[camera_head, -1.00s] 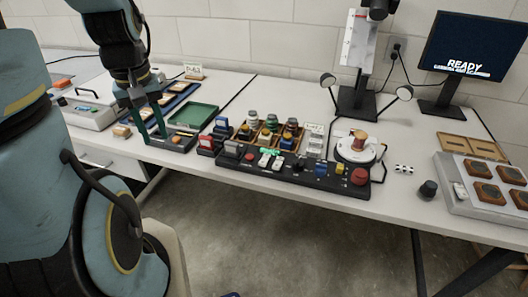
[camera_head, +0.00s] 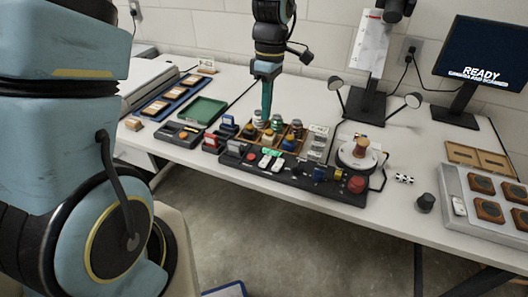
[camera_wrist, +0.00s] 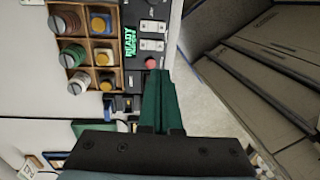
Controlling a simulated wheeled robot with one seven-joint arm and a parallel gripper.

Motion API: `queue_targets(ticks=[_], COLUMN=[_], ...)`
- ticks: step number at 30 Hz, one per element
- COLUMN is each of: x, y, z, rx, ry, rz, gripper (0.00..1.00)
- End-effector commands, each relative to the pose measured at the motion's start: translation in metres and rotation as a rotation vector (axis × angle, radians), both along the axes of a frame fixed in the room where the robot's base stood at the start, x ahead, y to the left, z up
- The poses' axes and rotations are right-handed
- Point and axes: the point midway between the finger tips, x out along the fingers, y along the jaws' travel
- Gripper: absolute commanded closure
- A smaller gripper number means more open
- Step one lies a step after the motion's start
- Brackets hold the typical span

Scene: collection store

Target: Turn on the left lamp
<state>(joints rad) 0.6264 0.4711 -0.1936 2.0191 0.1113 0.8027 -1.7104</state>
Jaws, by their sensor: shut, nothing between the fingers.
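Two round lamps stand on a black stand at the back of the table: the left lamp (camera_head: 335,83) and the right lamp (camera_head: 413,100). I cannot tell whether either is lit. In front is a black control panel (camera_head: 310,187) with two white rocker switches (camera_head: 270,163) side by side, a green display and a small red button. The wrist view shows the switches (camera_wrist: 152,36), the red button (camera_wrist: 151,62) and the green display (camera_wrist: 130,42). My gripper (camera_head: 266,114) is shut and empty, pointing down above the table near the jar tray. In the wrist view its fingertips (camera_wrist: 157,75) appear near the red button.
A wooden compartment tray (camera_wrist: 85,30) of jars stands behind the panel. A green tray (camera_head: 204,111) lies to the left. A spool on a round white device (camera_head: 345,157) and a monitor (camera_head: 487,60) are to the right.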

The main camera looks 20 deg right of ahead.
Motion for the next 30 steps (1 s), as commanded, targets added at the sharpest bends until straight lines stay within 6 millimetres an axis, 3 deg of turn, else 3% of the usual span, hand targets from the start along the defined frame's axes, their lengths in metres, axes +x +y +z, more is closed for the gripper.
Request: queue_targets(ticks=[8,13,30], x=[0.000,-0.002,-0.013], y=[0.000,0.002,0.012], z=[-0.001,-0.012,-0.114], rx=[0.000,0.001,0.001], ry=[0.000,0.003,0.004], rz=[0.000,0.000,-0.002], gripper=[1.00,1.00,1.00])
